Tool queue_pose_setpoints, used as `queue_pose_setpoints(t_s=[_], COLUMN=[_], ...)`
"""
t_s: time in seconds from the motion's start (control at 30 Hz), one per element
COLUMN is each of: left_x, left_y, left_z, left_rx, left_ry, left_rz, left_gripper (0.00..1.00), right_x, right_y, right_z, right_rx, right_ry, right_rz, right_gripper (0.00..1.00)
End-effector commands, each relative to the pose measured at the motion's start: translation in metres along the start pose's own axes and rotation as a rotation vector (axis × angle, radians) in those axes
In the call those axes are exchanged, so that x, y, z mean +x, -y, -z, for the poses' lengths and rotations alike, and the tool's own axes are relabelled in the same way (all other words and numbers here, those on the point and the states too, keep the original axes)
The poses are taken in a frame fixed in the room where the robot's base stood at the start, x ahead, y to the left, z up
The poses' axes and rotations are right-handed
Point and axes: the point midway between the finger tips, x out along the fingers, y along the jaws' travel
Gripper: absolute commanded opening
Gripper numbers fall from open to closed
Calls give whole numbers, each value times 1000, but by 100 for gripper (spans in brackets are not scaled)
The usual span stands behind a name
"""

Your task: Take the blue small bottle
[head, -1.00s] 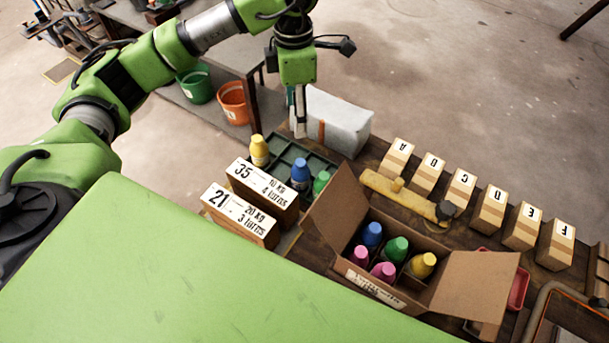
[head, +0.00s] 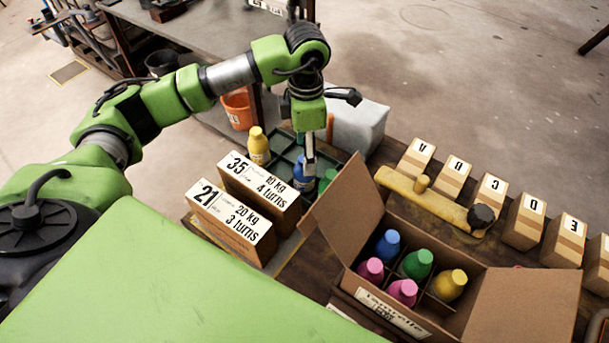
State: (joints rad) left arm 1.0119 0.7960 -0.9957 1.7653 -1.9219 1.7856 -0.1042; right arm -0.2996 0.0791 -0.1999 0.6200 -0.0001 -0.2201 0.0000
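A blue small bottle (head: 301,182) stands in the dark green tray (head: 284,148), between a yellow bottle (head: 258,146) and a green bottle (head: 326,180). Another blue bottle (head: 387,243) stands in the open cardboard box (head: 366,305). My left gripper (head: 309,168) points down over the tray, with its fingers in front of the upper part of the tray's blue bottle, hiding some of it. The fingers show edge-on, so I cannot tell their opening or whether they touch the bottle. My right gripper is not in view.
The cardboard box also holds green, yellow and pink bottles; its raised flap (head: 346,208) stands close to the tray. Two labelled boxes, "35" (head: 258,193) and "21" (head: 231,222), stand left. A yellow tool (head: 425,198) and a row of lettered boxes (head: 452,177) lie right.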

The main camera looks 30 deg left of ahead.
Motion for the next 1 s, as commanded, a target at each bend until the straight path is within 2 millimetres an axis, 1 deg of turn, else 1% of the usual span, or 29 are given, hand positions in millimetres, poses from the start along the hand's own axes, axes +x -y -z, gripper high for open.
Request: queue_pose_setpoints(t_s=[0.03,0.13,0.2,0.37,0.53,0.6,0.7,0.8,0.97,1.0], left_x=[9,24,31,40,64,75,84,88,88,88], left_y=[1,1,0,0,-2,-2,-2,-3,-3,-3], left_z=[1,0,0,1,3,3,3,3,3,3], left_rx=[0,-1,0,1,0,0,0,0,1,1], left_ry=[-3,-1,0,-1,-2,-1,-1,1,1,1], left_rz=[4,3,1,2,3,3,1,0,0,0], left_gripper=[58,58,58,58,58,58,58,58,58,50], right_x=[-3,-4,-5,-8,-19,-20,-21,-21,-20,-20], right_y=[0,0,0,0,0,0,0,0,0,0], right_z=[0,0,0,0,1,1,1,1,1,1], right_rx=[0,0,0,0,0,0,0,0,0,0], right_ry=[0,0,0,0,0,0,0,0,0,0], right_rz=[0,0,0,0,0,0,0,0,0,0], right_gripper=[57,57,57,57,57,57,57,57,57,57])
